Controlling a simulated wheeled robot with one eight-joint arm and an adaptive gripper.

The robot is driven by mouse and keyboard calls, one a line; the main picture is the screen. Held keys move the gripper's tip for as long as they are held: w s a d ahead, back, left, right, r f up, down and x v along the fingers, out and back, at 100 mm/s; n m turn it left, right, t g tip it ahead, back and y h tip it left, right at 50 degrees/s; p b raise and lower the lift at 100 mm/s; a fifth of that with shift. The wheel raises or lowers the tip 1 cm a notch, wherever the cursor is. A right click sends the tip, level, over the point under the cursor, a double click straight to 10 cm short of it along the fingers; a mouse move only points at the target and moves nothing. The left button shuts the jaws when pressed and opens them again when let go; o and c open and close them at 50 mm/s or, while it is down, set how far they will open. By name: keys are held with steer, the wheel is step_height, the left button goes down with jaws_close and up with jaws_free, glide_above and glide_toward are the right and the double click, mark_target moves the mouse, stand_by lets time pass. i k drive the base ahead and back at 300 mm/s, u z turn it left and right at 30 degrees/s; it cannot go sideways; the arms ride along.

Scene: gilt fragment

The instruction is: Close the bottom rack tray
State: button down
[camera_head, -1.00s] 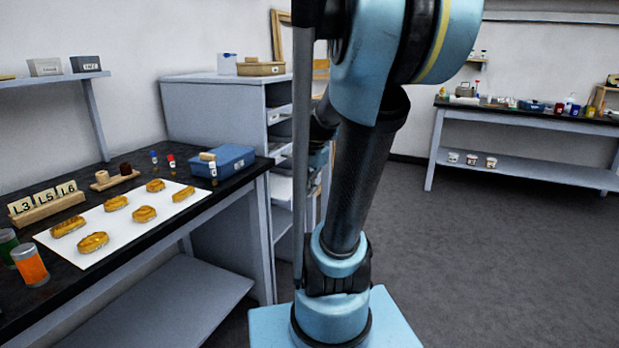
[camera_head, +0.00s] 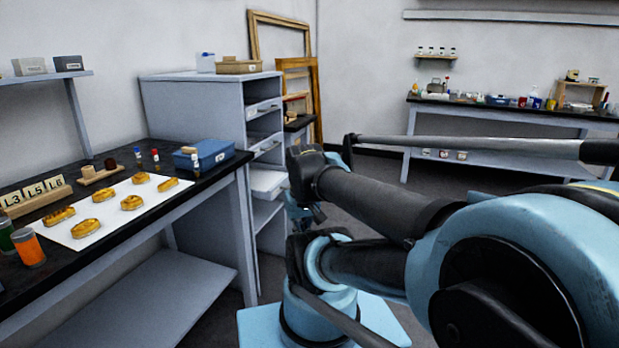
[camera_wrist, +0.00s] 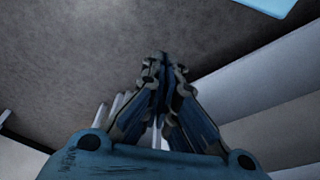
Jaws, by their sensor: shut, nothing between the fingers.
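The grey rack (camera_head: 195,115) stands left of centre in the head view, with several trays or shelves on its open side. A pale tray (camera_head: 267,183) sticks out of its lower part. Below it is another pale level (camera_head: 264,214); I cannot tell whether it is a tray or a shelf. My gripper (camera_head: 318,216) is small and partly hidden by my arm, just right of the rack's lower part. In the wrist view my gripper (camera_wrist: 163,62) is shut and empty over grey floor, with pale flat panels to its right. I cannot tell whether it touches the rack.
A black-topped bench (camera_head: 120,215) with gold pieces on a white sheet stands at the left. Another bench (camera_head: 510,112) with bottles stands along the far wall. Wooden frames (camera_head: 300,75) lean behind the rack. Grey floor is open between the rack and far bench.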

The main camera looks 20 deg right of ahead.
mark_target(267, 181)
steer(key=u, duration=0.05)
steer(key=k, duration=1.05)
steer(key=z, duration=0.55)
steer(key=i, duration=1.85)
steer(key=u, duration=0.45)
